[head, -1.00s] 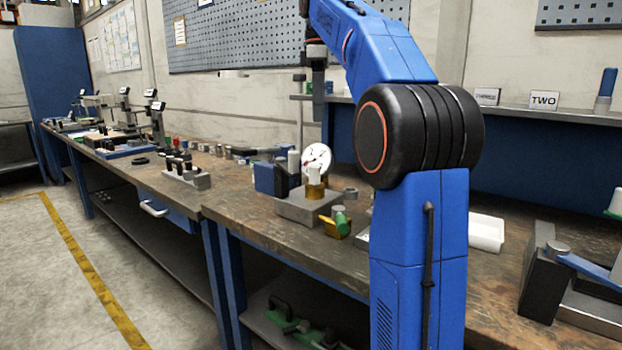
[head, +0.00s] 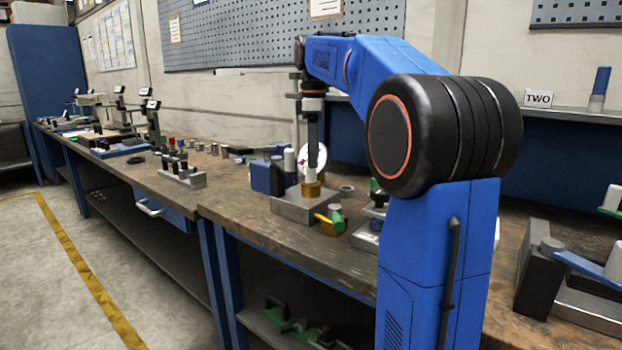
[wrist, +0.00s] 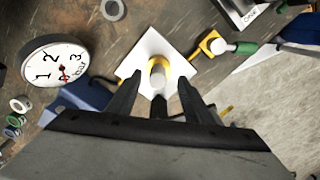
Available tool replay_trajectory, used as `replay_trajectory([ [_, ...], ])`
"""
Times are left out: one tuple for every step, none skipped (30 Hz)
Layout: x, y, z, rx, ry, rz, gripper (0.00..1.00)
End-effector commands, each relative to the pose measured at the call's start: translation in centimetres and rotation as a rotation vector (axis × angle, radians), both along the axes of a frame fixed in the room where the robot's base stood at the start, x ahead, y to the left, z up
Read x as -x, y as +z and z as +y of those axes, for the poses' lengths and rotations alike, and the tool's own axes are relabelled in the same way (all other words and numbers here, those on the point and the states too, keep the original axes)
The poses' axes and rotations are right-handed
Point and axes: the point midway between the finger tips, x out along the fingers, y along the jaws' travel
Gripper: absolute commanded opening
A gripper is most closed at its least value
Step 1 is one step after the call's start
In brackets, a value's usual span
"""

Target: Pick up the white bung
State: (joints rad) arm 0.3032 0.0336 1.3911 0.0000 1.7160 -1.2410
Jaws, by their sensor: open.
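The white bung (wrist: 157,80) shows in the wrist view, seated in a brass-yellow round holder (wrist: 158,63) on a pale square block (wrist: 150,45). In the head view the brass holder (head: 311,190) stands on the grey block (head: 297,210); the bung is mostly hidden there by my fingers. My gripper (wrist: 160,84) is open, pointing down, with one finger on each side of the bung in the wrist view. In the head view my gripper (head: 312,172) is just above the holder. I cannot tell whether the fingers touch the bung.
A white dial (wrist: 55,62) stands close on the left in the wrist view. A blue block (head: 262,177) is left of the holder. A yellow piece with a green-and-white part (head: 334,219) lies in front. A grey ring (wrist: 113,9) lies behind on the bench.

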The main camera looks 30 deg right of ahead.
Motion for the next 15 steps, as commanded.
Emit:
replay_trajectory([
  [-0.1, -0.5, 0.1, -0.001, 0.001, 0.003, 0.46],
  [-0.2, -0.8, 0.2, -0.001, 0.001, 0.003, 0.46],
  [-0.3, -1.3, 0.3, -0.001, 0.001, 0.003, 0.46],
  [-0.5, -1.8, 0.4, -0.001, 0.001, 0.003, 0.46],
  [-0.6, -2.2, 0.4, -0.002, 0.001, 0.004, 0.46],
  [-0.7, -2.7, 0.5, -0.001, 0.0, 0.003, 0.46],
  [-0.8, -3.1, 0.6, 0.0, 0.0, 0.002, 0.46],
  [-0.7, -3.5, 0.5, -0.001, -0.001, 0.003, 0.46],
  [-0.7, -3.9, 0.5, -0.001, -0.001, 0.003, 0.46],
  [-0.8, -4.2, 0.5, 0.0, -0.001, 0.002, 0.46],
  [-0.8, -4.4, 0.5, -0.001, -0.001, 0.001, 0.46],
  [-0.8, -4.7, 0.5, 0.0, 0.0, 0.002, 0.46],
  [-0.8, -4.8, 0.5, 0.0, 0.0, 0.002, 0.46],
  [-0.8, -4.9, 0.5, 0.0, 0.0, 0.002, 0.46],
  [-0.8, -4.9, 0.5, 0.0, 0.0, 0.001, 0.46],
])
